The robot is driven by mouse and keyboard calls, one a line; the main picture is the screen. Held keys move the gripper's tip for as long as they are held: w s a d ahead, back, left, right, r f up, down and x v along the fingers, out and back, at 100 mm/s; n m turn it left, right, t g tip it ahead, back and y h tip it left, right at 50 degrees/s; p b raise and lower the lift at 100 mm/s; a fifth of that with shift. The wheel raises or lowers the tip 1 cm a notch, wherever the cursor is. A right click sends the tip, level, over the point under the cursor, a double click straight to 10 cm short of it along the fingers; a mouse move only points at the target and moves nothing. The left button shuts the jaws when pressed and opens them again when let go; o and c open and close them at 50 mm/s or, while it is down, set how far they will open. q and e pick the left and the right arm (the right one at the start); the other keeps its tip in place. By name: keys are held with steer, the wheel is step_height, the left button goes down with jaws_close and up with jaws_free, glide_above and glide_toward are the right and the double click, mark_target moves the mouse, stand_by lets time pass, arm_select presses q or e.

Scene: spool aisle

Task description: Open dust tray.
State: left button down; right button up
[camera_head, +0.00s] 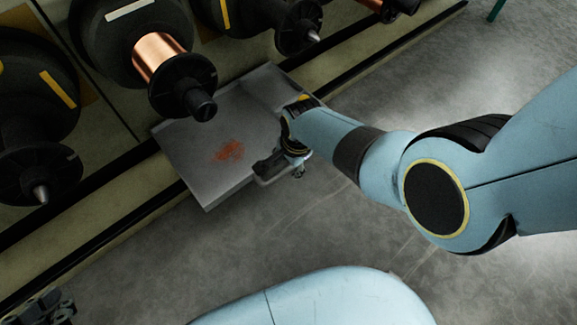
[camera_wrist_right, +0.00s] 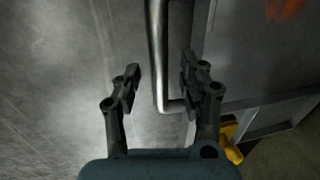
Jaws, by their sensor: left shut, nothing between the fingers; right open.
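The dust tray (camera_head: 182,160) is a grey metal tray standing out from the rack's base, with a patch of reddish dust (camera_head: 229,151) on it. Its bar handle (camera_head: 264,183) is on the front side, partly hidden by my right gripper (camera_head: 284,170). In the right wrist view, the handle (camera_wrist_right: 157,50) runs between the two fingers of my right gripper (camera_wrist_right: 160,82), which are open, with a gap visible on the left side. My left gripper (camera_head: 42,308) is shut and empty at the bottom left corner, partly cut off.
Large dark spools, one with copper wire (camera_head: 158,56), hang over the tray's back edge, with spindle ends (camera_head: 190,88) jutting out. The rack base (camera_head: 95,205) runs diagonally. Grey floor (camera_head: 300,225) in front is clear. A yellow part (camera_wrist_right: 232,135) shows in the wrist view.

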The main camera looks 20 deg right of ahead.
steer(key=shift+f, duration=0.25)
steer(key=shift+w, duration=0.1)
jaws_close()
stand_by(0.4)
